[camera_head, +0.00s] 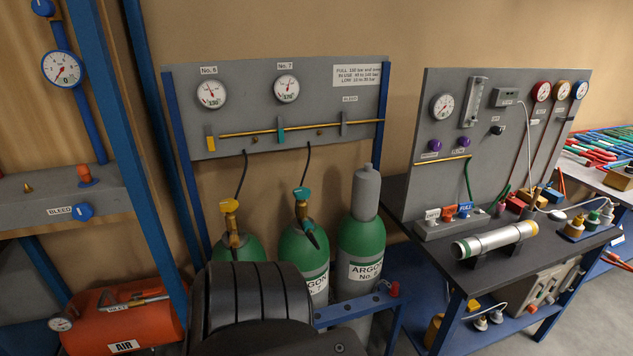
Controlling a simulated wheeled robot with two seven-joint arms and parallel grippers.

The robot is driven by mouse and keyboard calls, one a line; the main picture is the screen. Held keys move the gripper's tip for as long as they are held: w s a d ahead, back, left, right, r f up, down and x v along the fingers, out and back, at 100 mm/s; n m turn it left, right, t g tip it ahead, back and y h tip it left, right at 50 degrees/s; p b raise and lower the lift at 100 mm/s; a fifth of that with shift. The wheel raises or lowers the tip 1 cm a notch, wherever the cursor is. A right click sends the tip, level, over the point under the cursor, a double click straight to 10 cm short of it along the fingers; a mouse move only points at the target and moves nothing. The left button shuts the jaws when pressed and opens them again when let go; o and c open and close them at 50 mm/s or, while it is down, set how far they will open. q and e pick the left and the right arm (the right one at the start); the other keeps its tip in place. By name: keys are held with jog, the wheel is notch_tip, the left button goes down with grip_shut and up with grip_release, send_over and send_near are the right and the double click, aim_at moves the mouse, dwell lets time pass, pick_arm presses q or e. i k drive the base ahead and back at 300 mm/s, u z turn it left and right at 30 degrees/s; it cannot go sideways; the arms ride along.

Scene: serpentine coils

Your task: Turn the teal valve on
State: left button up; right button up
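A teal valve knob (301,194) tops the brass fitting of the middle green argon cylinder (303,250). A teal lever (281,129) hangs down across the yellow pipe on the grey panel, below the No. 7 gauge (286,88). A black hose runs from the panel down towards the middle cylinder. I cannot tell from the knob's look how far it is turned. Neither of my grippers is in view.
A yellow-knobbed cylinder (234,246) stands left of the middle one, a capped argon cylinder (362,245) right. A blue rail (350,307) crosses in front. A workbench (480,275) with an instrument board stands right, an orange air tank (125,320) lower left.

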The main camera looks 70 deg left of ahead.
aim_at(302, 193)
jog(key=u, duration=0.45)
jog(key=i, duration=0.7)
jog(key=u, duration=0.7)
